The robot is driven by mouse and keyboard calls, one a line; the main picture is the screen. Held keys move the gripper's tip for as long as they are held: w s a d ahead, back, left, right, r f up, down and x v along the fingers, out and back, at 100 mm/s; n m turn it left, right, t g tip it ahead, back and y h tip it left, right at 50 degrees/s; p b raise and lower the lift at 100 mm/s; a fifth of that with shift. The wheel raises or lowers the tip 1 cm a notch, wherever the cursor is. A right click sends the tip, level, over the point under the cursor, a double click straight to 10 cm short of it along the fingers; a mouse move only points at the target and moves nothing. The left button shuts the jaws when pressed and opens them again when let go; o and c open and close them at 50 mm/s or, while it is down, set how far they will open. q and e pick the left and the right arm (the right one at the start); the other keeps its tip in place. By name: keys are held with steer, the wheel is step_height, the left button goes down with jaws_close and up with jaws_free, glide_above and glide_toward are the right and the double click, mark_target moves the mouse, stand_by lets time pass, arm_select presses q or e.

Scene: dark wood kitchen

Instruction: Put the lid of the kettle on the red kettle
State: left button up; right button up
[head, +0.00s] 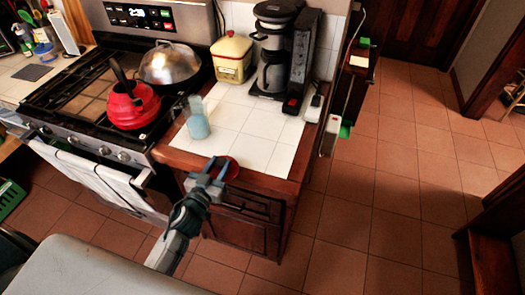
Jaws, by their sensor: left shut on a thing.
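The red kettle (133,108) stands on the front right of the black stove top, with its dark handle sticking up to the left. A red round lid (233,169) is at the front edge of the white tiled counter. My left gripper (218,172) is shut on the lid, and its fingers cover the lid's left part. I cannot tell whether the lid is just above the counter edge or touching it. The kettle is to the left of and beyond the gripper. My right gripper is not in view.
A blue cup-like item (198,124) stands on the counter between lid and kettle. A domed metal pan (168,64) sits behind the kettle. A yellow tin (231,58) and a coffee maker (281,55) stand at the counter's back. The tiled counter's middle (245,120) is clear.

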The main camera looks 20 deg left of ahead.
arm_select(q)
steer(key=shift+w+a+f+m+h, duration=0.25)
steer(key=shift+w+a+m+h, duration=0.1)
steer(key=shift+a+h, duration=0.15)
steer(key=shift+w+d+r+p, duration=0.1)
steer(key=shift+w+d+p, duration=0.15)
steer(key=shift+p, duration=0.2)
steer(key=w+d, duration=0.1)
steer(key=w+d+p, duration=0.1)
steer(key=w, duration=0.1)
steer(key=shift+d, duration=0.1)
steer(key=w+d, duration=0.2)
steer(key=w+d+f, duration=0.1)
steer(key=w+d, duration=0.1)
steer(key=w, duration=0.1)
steer(key=w+d, duration=0.1)
steer(key=w, duration=0.1)
steer(key=shift+w+d+f, duration=0.25)
steer(key=shift+d, duration=0.15)
steer(key=shift+w+d+f+b, duration=0.1)
steer(key=shift+w+d+b, duration=0.35)
steer(key=shift+w+d, duration=0.45)
steer(key=f+b, duration=0.3)
steer(key=shift+a+f, duration=0.2)
steer(key=shift+r, duration=0.15)
